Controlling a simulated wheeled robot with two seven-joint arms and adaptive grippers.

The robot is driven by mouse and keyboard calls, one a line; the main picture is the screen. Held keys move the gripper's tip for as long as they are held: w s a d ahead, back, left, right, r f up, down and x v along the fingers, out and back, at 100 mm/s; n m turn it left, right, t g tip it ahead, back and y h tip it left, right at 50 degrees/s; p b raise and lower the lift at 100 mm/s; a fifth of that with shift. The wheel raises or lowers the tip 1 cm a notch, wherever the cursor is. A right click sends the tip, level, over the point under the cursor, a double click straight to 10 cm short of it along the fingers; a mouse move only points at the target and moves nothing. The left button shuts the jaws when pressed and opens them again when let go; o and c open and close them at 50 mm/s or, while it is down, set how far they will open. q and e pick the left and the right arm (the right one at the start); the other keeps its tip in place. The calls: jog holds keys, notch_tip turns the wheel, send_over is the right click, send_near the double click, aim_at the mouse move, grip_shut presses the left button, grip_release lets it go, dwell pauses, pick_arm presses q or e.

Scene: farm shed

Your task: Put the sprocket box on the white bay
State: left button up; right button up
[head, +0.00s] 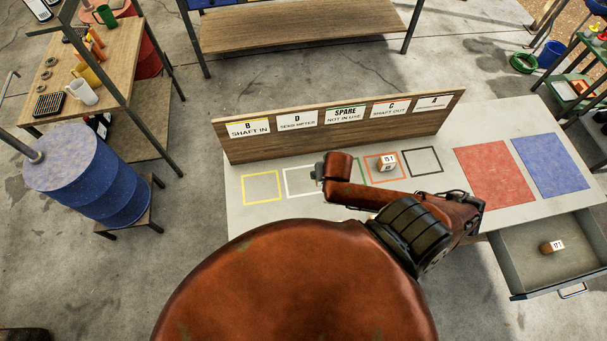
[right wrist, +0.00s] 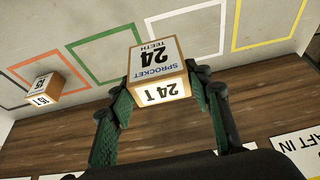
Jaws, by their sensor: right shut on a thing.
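The sprocket box (right wrist: 158,60), a cardboard cube labelled "SPROCKET 24 TEETH", is between the fingers of my right gripper (right wrist: 165,84), which is shut on it. In the right wrist view it appears against the bench between the green and white outlines; its height above the bench is unclear. The white bay (head: 300,182) is an empty-looking white outline on the grey bench, right of the yellow one; it also shows in the right wrist view (right wrist: 208,30). In the head view my right arm ends near the white bay's right edge and hides the held box. My left gripper is not in view.
Another small labelled box (head: 386,164) sits at the orange bay. The yellow bay (head: 262,187) and black bay (head: 422,161) look empty. A wooden sign board (head: 340,128) stands along the back. Red (head: 495,172) and blue mats lie right; an open drawer (head: 520,262) holds a small box.

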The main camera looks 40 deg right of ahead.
jog(key=w+f, duration=0.2)
jog(key=w, duration=0.1)
jog(key=w+a+f, duration=0.1)
jog(key=w+f, duration=0.2)
jog(key=w+a+f+p, duration=0.1)
jog(key=w+f, duration=0.1)
jog(key=w, duration=0.1)
jog(key=shift+w+a+f, duration=0.15)
jog(key=shift+w+f, duration=0.05)
jog(key=shift+f, duration=1.85)
jog(key=o, duration=1.2)
jog(key=shift+o, duration=0.2)
jog(key=v, duration=1.2)
